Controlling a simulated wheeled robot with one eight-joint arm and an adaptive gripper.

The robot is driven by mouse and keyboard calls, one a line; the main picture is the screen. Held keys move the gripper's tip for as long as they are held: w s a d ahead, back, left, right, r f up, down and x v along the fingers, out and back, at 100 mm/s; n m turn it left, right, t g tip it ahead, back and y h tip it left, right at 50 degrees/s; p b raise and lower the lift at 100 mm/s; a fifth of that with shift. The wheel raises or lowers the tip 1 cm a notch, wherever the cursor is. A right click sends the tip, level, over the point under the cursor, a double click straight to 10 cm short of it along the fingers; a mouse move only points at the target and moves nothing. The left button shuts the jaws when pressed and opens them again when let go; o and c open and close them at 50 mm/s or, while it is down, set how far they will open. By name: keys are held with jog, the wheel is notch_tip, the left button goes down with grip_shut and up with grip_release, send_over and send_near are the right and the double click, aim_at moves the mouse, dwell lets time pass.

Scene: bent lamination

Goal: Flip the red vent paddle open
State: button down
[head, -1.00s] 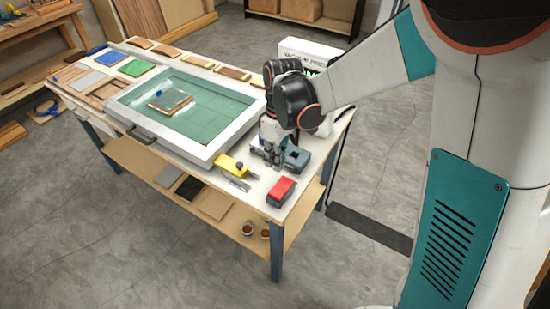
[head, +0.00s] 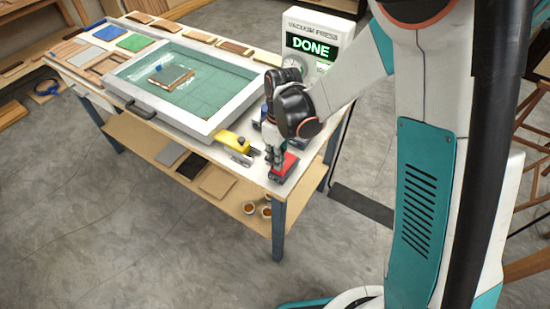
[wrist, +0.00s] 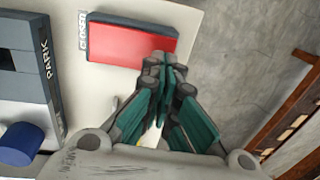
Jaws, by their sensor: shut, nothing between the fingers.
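The red vent paddle (head: 286,163) lies flat on its dark base at the near right corner of the table. In the wrist view the red paddle (wrist: 130,42) shows at the top, with a label that appears to read "CLOSED" on the base's left side. My gripper (head: 275,167) is shut and empty, pointing down at the paddle's left edge in the head view. In the wrist view my gripper's fingertips (wrist: 165,62) overlap the paddle's near right edge. I cannot tell whether they touch it.
A grey block marked "PARK" (wrist: 22,72) with a blue knob (wrist: 20,143) stands beside the paddle. A yellow tool (head: 233,141) lies left of it. The framed press bed (head: 222,128) fills the table's middle. The vacuum press box (head: 318,24) reads "DONE".

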jog(key=shift+s+a+f+t+h+b, duration=0.15)
jog(key=shift+s+f+t+h+b, duration=0.1)
jog(key=shift+f+t+h+b, duration=0.25)
jog(key=shift+w, duration=0.1)
jog(key=shift+r+p, duration=0.55)
jog(key=shift+r, duration=0.25)
jog(key=shift+r+p, duration=0.4)
jog(key=shift+r, duration=0.15)
notch_tip(320, 180, up, 13)
jog(key=s+a+p, duration=0.1)
jog(key=p, duration=0.3)
jog(key=shift+s+f, duration=0.15)
jog(key=shift+s, duration=0.2)
